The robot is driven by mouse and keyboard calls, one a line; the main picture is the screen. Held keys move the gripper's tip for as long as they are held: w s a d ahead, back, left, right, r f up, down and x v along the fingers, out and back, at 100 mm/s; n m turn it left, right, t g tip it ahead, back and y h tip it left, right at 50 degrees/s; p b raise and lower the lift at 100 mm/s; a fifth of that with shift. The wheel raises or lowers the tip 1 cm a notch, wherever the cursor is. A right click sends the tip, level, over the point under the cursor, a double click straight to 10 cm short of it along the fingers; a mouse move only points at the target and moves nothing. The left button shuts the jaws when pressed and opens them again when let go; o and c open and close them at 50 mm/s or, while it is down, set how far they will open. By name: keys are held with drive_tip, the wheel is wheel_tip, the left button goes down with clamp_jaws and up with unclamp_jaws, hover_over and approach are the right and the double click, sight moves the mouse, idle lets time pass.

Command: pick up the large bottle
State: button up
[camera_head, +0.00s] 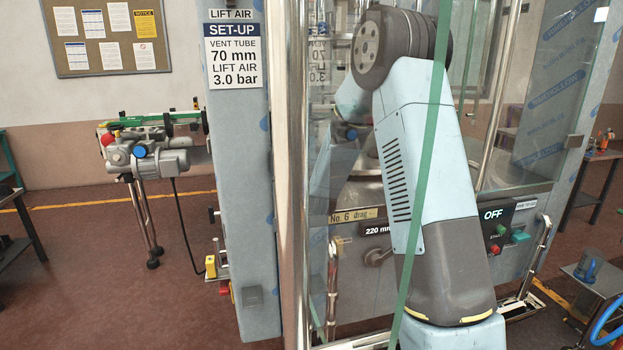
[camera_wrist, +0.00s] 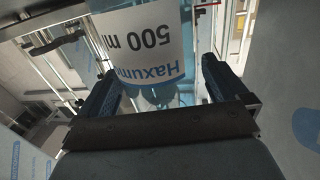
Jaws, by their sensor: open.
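The large bottle (camera_wrist: 145,45) is in the wrist view, clear bluish with a white label reading "500 ml" and part of a name. The lettering is upside down in that picture, and the bottle's lobed bottom end shows below the label. My gripper (camera_wrist: 160,72) is open, one dark ribbed finger on each side of the bottle in the picture. I cannot tell how deep the bottle sits between the fingers or whether they touch it. The top of the bottle is out of frame. In the head view I make out neither bottle nor gripper.
My arm reaches in at a glazed machine with a blue-grey post (camera_head: 240,190) and shiny upright rods. A green strip (camera_head: 425,170) crosses in front of my arm. A control box (camera_head: 497,228) reading OFF is at right. Open floor (camera_head: 90,285) lies at left.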

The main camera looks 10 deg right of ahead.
drive_tip(key=shift+w, duration=0.1)
drive_tip(key=c, duration=1)
drive_tip(key=shift+r, duration=0.15)
